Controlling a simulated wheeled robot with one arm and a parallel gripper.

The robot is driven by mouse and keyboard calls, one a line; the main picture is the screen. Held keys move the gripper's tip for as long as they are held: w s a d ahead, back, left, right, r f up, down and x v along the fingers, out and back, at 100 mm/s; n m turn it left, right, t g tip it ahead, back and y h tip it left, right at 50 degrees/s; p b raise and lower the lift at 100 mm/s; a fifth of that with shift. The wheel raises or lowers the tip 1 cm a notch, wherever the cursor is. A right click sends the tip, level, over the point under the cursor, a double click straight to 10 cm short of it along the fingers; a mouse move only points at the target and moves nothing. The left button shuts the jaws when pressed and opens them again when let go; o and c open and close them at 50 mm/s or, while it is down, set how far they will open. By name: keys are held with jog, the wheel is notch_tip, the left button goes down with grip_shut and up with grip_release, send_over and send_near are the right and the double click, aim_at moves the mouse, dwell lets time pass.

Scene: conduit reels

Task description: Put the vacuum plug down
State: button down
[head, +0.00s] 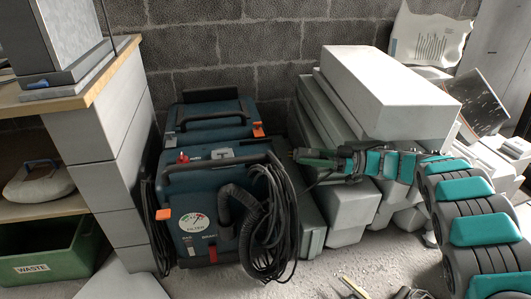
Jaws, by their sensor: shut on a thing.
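My gripper (338,159) reaches in from the right, in front of the stacked grey blocks. It is shut on a small dark object with a greenish side, the vacuum plug (309,156), which points left and is held above the floor. The plug's details are too small to make out. A thin dark line, perhaps its cable, curves below it. The blue vacuum (200,215) stands to the left, with a black hose and coiled black cable on its right side. The plug is to the right of the vacuum's upper part; the gap between them is unclear.
A second blue machine (213,122) stands behind the vacuum. Pale grey blocks (385,90) are stacked against the wall. A shelf unit (100,130) with a green waste bin (45,267) is on the left. Bare floor (330,260) shows at the front, with small loose items.

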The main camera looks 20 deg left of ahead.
jog(key=a, duration=0.4)
jog(key=s+a, duration=0.1)
jog(key=a, duration=0.4)
jog(key=s+a, duration=0.1)
jog(key=a, duration=0.3)
jog(key=shift+a, duration=0.15)
jog(key=shift+f+b, duration=0.15)
jog(key=shift+b, duration=0.15)
jog(key=shift+f, duration=0.6)
jog(key=shift+c, duration=1.8)
grip_release()
